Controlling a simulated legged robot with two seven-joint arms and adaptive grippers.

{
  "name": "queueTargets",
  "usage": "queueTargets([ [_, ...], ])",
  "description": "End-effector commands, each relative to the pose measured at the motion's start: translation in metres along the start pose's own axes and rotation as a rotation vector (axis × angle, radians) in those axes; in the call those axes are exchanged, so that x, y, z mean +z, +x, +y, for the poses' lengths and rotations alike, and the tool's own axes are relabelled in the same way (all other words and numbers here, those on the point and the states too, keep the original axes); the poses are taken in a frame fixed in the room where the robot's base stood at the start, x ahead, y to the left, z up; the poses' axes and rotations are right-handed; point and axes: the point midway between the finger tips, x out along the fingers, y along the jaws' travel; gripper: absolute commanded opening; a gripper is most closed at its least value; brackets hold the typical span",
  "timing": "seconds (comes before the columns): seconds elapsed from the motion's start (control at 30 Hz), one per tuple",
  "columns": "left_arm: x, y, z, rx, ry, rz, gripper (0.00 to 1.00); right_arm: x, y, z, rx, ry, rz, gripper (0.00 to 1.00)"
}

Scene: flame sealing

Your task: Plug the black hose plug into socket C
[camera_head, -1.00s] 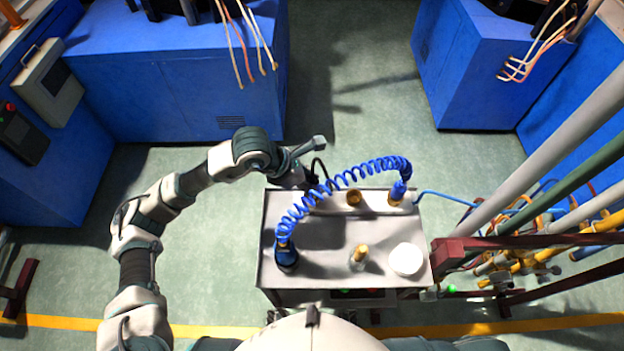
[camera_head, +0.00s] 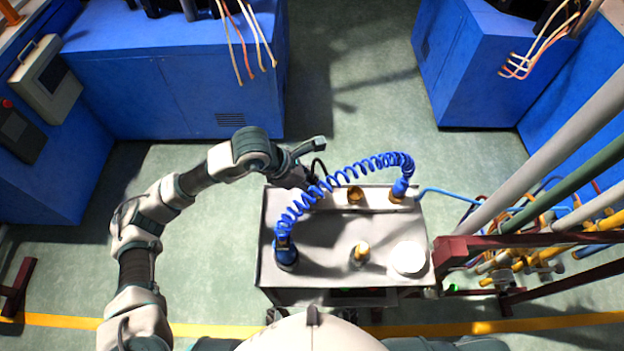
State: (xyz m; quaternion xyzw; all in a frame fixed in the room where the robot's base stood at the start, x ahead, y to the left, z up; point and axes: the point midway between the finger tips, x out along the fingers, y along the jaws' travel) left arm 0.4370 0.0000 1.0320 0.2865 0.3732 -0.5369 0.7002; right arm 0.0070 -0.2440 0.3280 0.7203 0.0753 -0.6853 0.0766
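A brass socket (camera_head: 355,194) in the rail's middle looks empty. A blue plug (camera_head: 400,188) stands in the right-hand socket. No socket letters are readable. My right gripper is out of view.
A blue coiled hose (camera_head: 345,176) arches over the cart (camera_head: 325,229) to a dark blue-based item (camera_head: 286,256). A brass-topped item (camera_head: 360,254) and a white round dish (camera_head: 408,258) stand on the cart's near side. Pipes (camera_head: 560,165) crowd the right.

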Motion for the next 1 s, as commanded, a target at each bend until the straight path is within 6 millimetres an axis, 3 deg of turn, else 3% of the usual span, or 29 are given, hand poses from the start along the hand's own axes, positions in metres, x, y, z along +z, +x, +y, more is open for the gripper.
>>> queueTargets([
  [0.23,-0.0023,0.0035,0.0001,0.0,0.0,0.0,0.0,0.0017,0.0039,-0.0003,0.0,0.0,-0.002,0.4],
  [0.27,-0.0021,0.0032,0.0001,0.0,0.0,0.0,0.39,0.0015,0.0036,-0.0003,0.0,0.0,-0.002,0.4],
  [0.37,-0.0018,0.0027,0.0,0.001,0.0,0.0,0.63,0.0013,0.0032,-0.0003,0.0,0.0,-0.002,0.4],
  [1.0,-0.0015,0.0023,0.0,0.0,0.0,0.0,0.63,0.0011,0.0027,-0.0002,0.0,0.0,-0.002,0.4],
])
